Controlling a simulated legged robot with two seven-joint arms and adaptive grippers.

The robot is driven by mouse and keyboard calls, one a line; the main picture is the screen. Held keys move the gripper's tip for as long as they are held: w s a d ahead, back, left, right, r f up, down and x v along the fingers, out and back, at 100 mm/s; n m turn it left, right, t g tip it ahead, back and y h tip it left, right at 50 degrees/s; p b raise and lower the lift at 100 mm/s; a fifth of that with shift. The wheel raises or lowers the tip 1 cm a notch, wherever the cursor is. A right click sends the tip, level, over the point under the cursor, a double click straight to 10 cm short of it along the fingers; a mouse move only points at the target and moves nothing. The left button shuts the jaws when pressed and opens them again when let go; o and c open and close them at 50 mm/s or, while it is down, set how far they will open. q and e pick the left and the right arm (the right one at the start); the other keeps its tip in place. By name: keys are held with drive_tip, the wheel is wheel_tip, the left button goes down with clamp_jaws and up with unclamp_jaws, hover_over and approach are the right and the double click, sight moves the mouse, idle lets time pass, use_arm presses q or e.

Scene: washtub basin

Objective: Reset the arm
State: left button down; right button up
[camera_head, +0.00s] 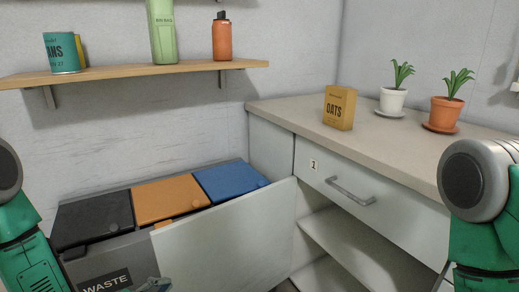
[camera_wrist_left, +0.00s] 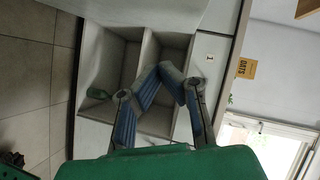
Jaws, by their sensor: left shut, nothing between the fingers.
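My left gripper (camera_head: 154,285) shows only in part at the bottom edge of the head view, in front of the waste unit. In the left wrist view its two fingers (camera_wrist_left: 160,72) come together at the tips, with nothing between them. Behind them are the open shelf compartments (camera_wrist_left: 155,55) of the cabinet. My left arm's green link is at the left edge of the head view and my right arm's at the right edge. My right gripper is not in view.
A waste unit (camera_head: 105,257) with black, orange and blue lids stands behind an open door panel (camera_head: 230,240). The counter (camera_head: 290,108) carries an oats box (camera_head: 339,107) and two potted plants. The drawer (camera_head: 375,185) is shut. A wall shelf (camera_head: 140,74) holds containers.

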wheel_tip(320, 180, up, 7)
drive_tip(key=p, duration=0.6)
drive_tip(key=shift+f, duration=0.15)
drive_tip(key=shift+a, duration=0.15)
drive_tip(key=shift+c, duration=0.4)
use_arm(q)
drive_tip(key=s+a+f+n+g+y, duration=0.1)
drive_tip(key=s+n+g, duration=0.5)
drive_tip(key=s, duration=0.8)
drive_tip(key=s+a+f+n+g+y, duration=0.1)
drive_tip(key=s+f+n+g+y, duration=0.2)
drive_tip(key=s+n, duration=1)
drive_tip(key=s+g+y, duration=0.2)
drive_tip(key=g, duration=0.2)
drive_tip(key=shift+a+f+y, duration=0.25)
drive_tip(key=shift+a+y, duration=0.15)
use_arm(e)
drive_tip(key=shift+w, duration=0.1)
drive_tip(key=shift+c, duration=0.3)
